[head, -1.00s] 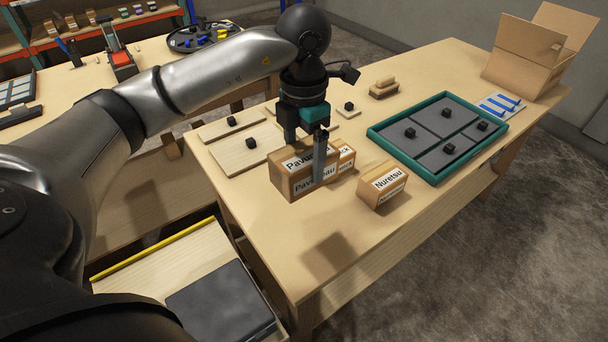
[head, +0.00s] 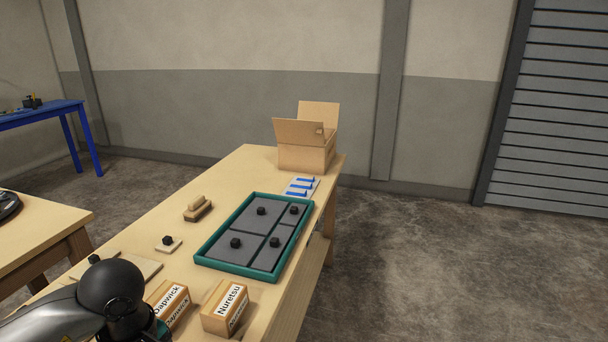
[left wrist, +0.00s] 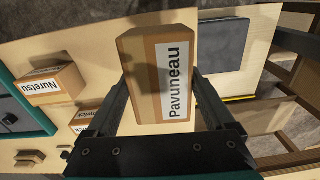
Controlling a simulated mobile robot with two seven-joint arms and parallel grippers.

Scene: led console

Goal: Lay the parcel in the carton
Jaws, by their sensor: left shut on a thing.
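The parcel (left wrist: 145,75), a brown box with a white "Pavuneau" label, is between the fingers of my left gripper (left wrist: 160,80) in the left wrist view. The gripper is shut on it. In the head view only my left wrist shows at the bottom left; the fingers and this parcel are out of frame. The open carton (head: 303,158) stands at the far end of the table with its flaps up, well away from my left gripper. Its inside is hidden. My right gripper is not in view.
On the table (head: 180,215) are the Nuretsu box (head: 228,307), the Dapwick box (head: 168,303), a teal-rimmed tray (head: 205,262) of grey panels, a wooden block (head: 197,208) and a white card with blue strips (head: 300,188). The left far part of the tabletop is clear.

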